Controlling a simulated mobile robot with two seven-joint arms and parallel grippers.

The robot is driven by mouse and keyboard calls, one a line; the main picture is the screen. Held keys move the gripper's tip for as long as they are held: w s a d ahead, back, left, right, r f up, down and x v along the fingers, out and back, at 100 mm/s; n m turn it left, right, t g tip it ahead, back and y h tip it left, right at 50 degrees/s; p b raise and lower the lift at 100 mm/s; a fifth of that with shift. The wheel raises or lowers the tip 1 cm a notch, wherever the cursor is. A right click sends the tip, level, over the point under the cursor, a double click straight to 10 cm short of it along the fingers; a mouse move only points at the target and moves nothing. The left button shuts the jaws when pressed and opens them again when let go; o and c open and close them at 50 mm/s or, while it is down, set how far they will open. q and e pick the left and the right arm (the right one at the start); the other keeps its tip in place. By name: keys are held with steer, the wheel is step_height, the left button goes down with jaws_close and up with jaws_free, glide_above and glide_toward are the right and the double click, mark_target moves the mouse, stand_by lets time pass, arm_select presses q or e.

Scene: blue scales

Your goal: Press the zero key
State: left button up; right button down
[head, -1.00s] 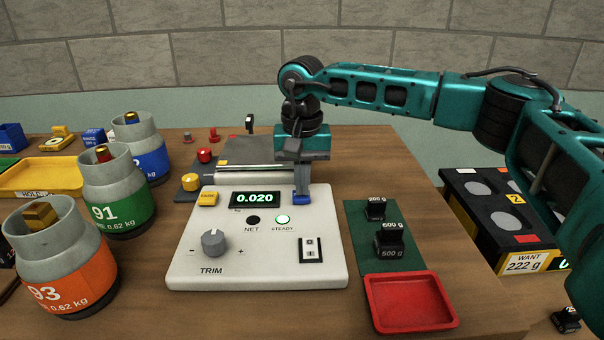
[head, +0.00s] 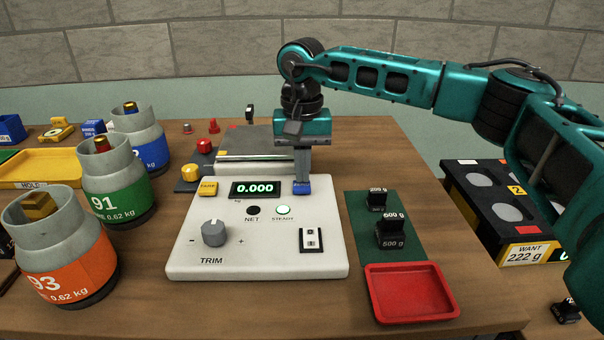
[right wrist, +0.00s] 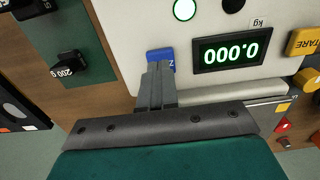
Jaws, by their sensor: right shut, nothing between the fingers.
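The blue zero key (head: 302,188) sits on the white scale panel (head: 200,262), to the right of the display (head: 255,188). The display reads 0.000 and the steady lamp (head: 283,210) glows green. My right gripper (head: 302,180) is shut and empty, pointing down with its fingertips at the blue key. In the right wrist view the shut fingertips (right wrist: 158,68) overlap the near part of the blue key (right wrist: 158,54), hiding some of it. I cannot tell whether the key is pushed down. My left gripper is not in view.
A yellow tare key (head: 208,188) lies left of the display. The trim knob (head: 213,233) and a rocker switch (head: 311,240) are on the panel. Black weights (head: 392,236) stand on a green mat (head: 357,212), with a red tray (head: 410,310) in front. Canisters (head: 125,190) stand left.

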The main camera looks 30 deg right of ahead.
step_height(320, 180, up, 11)
steer(key=shift+p, duration=0.4)
stand_by(0.6)
